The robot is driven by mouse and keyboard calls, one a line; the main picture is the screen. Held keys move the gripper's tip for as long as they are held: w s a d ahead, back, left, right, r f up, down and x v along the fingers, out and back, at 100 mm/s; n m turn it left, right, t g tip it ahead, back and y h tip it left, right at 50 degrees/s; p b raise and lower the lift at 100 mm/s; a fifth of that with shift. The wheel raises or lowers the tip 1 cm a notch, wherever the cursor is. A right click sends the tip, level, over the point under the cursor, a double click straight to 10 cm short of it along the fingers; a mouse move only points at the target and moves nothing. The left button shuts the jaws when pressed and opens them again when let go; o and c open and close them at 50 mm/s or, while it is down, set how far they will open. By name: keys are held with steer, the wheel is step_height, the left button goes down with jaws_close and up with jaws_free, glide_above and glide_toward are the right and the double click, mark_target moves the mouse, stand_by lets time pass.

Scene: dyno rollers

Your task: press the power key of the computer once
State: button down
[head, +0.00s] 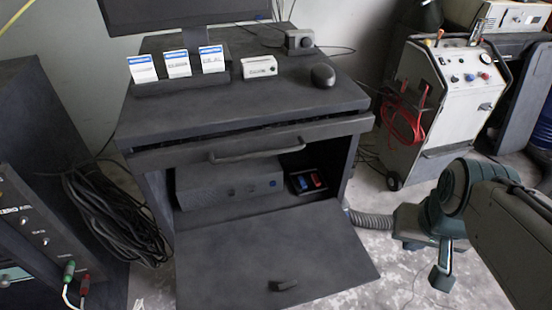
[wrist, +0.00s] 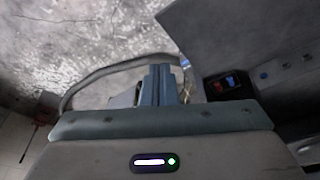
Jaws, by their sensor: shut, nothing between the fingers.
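The computer (head: 228,188) is a dark flat box inside the open compartment of the desk cabinet. A small bluish key (head: 272,184) sits on the right part of its front; which key is the power key I cannot tell for certain. In the wrist view the computer (wrist: 290,72) shows at the right edge, with a small blue key (wrist: 264,76). My gripper (head: 441,278) is to the right of the cabinet, apart from it and from the computer. In the wrist view its fingers (wrist: 160,84) are together and empty.
A lowered door (head: 275,255) lies in front of the compartment. A dark tray (head: 292,186) with red and blue items is right of the computer. A drawer handle (head: 258,150) juts out above. A grey hose (head: 370,219) runs by the cabinet's right side. A white cart (head: 445,100) stands behind.

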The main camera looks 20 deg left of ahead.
steer(key=shift+s+d, duration=0.1)
steer(key=w+a+f+y+b, duration=0.1)
steer(key=w+a+f, duration=0.4)
steer(key=f, duration=0.1)
steer(key=w+a+f+m+t+y, duration=0.1)
steer(key=w+a+f, duration=0.4)
steer(key=a+f, duration=0.1)
steer(key=w+a+f+m+t+y+b, duration=0.1)
steer(key=w+a+f, duration=0.4)
steer(key=f, duration=0.1)
steer(key=shift+a+f+y+b, duration=0.3)
steer(key=shift+f+y, duration=0.1)
steer(key=a+f+y, duration=0.1)
steer(key=a, duration=0.1)
steer(key=a+f+m+y, duration=0.1)
steer(key=a, duration=0.2)
steer(key=a+f+m+y, duration=0.1)
steer(key=a, duration=0.2)
steer(key=shift+a+t+y+b, duration=0.2)
steer(key=shift+t+y+b, duration=0.1)
steer(key=shift+y, duration=0.1)
steer(key=shift+s+a+m, duration=0.1)
steer(key=shift+a+m, duration=0.3)
steer(key=shift+a, duration=0.15)
